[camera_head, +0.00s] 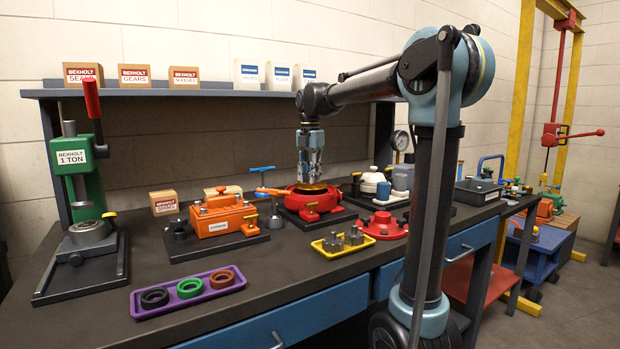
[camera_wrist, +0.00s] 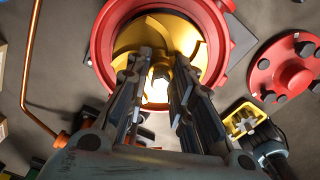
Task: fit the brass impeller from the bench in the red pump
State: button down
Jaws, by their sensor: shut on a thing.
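The red pump (camera_head: 292,203) stands on a dark plate in the middle of the bench, open at the top. It fills the upper part of the wrist view as a round red housing (camera_wrist: 101,42). The brass impeller (camera_wrist: 183,33) sits within the mouth of the housing, its curved vanes showing; how deep it is seated I cannot tell. My gripper (camera_head: 312,178) points straight down over the pump. In the wrist view its fingers (camera_wrist: 162,75) are shut on the impeller's central hub. The fingers hide part of the hub and vanes.
A red flanged cover (camera_head: 382,226) lies to the right of the pump. A yellow tray (camera_head: 320,247) with several bolts is in front. A copper pipe (camera_wrist: 28,70) runs beside the pump.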

jog(key=shift+f, duration=2.85)
jog(key=c, duration=1.3)
grip_release()
jog(key=shift+r, duration=3)
notch_tip(320, 180, up, 12)
